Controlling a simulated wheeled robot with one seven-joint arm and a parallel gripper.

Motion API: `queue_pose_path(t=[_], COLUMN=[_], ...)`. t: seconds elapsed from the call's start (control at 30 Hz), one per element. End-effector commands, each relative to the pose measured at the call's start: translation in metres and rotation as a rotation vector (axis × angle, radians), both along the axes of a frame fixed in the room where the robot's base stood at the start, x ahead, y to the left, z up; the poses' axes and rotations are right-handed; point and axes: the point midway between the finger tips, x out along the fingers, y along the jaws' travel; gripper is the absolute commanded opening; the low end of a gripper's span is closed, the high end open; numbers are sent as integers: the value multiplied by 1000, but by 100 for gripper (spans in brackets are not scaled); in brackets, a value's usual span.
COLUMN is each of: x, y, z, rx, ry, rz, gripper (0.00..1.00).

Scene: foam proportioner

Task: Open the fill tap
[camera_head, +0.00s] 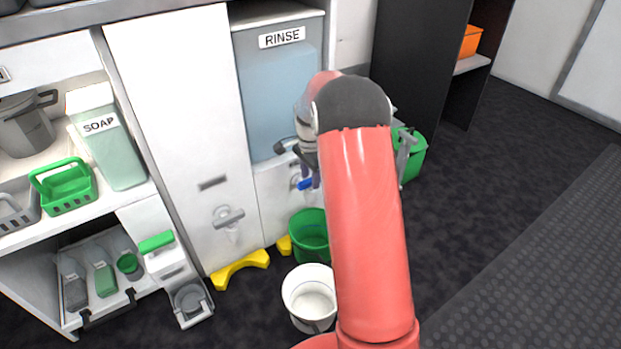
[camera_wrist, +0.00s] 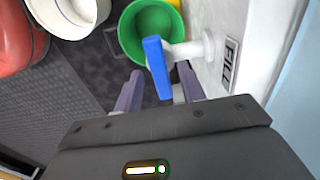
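The fill tap has a blue lever (camera_wrist: 156,66) on a white spout (camera_wrist: 190,50), which comes out of a white panel marked FILL (camera_wrist: 230,62). In the head view a bit of the blue lever (camera_head: 305,184) shows below the RINSE tank, partly hidden by my arm. My gripper (camera_wrist: 160,70) is open, with one finger on each side of the lever's near end in the wrist view. I cannot tell whether either finger touches it. In the head view my gripper (camera_head: 308,170) is mostly hidden behind my wrist.
A green bucket (camera_head: 308,238) stands below the tap, with a white bucket (camera_head: 310,298) in front of it. A grey-handled tap (camera_head: 228,216) is on the panel to the left. The shelf with the soap container (camera_head: 105,140) is further left. Dark floor is open at right.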

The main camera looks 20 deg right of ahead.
Motion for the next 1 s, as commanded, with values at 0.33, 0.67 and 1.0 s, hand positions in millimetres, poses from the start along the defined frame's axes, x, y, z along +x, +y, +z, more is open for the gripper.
queue_pose_path(t=[0.33,0.67,1.0], x=[0,0,0], y=[0,0,0], z=[-5,-5,-4], rx=[0,0,0], ry=[0,0,0], rz=[0,0,50], gripper=[39,0,0])
